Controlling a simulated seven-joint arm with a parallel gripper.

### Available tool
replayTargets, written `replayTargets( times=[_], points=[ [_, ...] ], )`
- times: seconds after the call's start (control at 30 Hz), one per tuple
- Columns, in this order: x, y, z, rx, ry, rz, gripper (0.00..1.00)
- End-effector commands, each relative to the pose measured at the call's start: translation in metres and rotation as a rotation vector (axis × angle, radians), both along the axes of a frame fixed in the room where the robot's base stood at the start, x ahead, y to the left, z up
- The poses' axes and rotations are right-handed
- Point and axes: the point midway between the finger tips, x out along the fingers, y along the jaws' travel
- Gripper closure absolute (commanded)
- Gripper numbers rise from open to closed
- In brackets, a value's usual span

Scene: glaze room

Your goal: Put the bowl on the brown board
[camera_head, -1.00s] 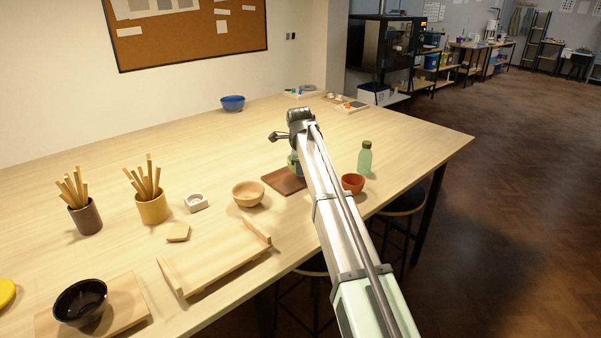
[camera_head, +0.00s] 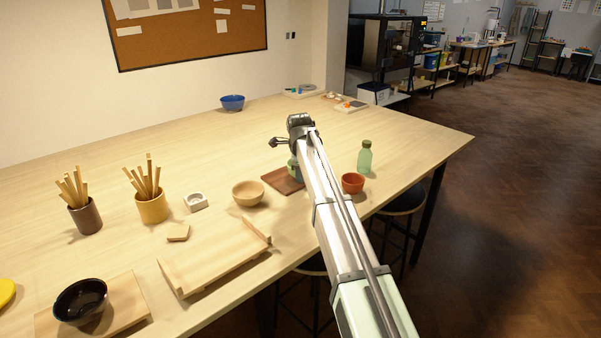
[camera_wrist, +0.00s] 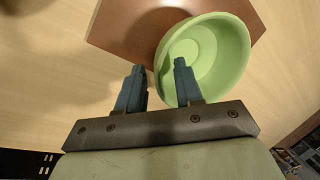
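The brown board (camera_head: 279,181) lies on the table, partly behind my arm; it also shows in the wrist view (camera_wrist: 127,24). A light green bowl (camera_wrist: 226,50) is upright in the wrist view, overlapping the board's right part; part of it extends past the board's edge there. Whether its base rests fully on the board I cannot tell. My gripper (camera_wrist: 160,68) is open at the bowl's near-left rim. The right finger is over the bowl's inside and the left finger is outside, with gaps showing beside the wall. In the head view my arm hides most of the bowl.
A wooden bowl (camera_head: 248,193) stands left of the board, and a red-orange cup (camera_head: 352,183) and a green bottle (camera_head: 365,158) stand to its right. A wooden tray (camera_head: 215,257) lies in front. The table behind the board is largely clear.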

Motion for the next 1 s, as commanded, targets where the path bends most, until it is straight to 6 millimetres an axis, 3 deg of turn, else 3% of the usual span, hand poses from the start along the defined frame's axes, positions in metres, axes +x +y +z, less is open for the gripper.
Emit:
replayTargets(
  times=[0.27,0.7,1.0],
  points=[
    [-0.004,0.0,0.016,0.0,-0.001,0.0,0.64],
    [-0.026,0.0,0.091,0.001,-0.002,0.0,0.64],
    [-0.034,0.0,0.116,0.0,0.0,0.0,0.64]
  ],
)
